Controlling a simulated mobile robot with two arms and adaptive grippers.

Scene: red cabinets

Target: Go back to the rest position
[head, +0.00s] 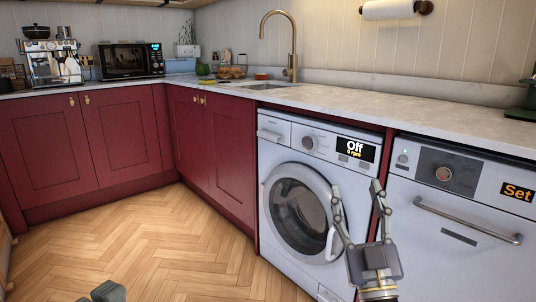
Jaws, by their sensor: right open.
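My right gripper (358,202) is raised in front of the washing machine (284,145) at the lower right. Its two fingers point up and are spread apart, with nothing between them. The washing machine's round door looks closed, and its display reads "Off" and "0 rpm". The right finger overlaps the gap between the washing machine and the dishwasher (450,258) in the picture. Only a small grey part of mine shows at the bottom edge, left of centre; I cannot make out left gripper fingers there.
Red cabinets (120,135) run along the back and left under a pale countertop (370,108). A microwave (128,60), coffee machine (52,65), sink (268,86) and brass faucet (291,50) are on it. The herringbone wood floor (150,245) is clear at left and centre.

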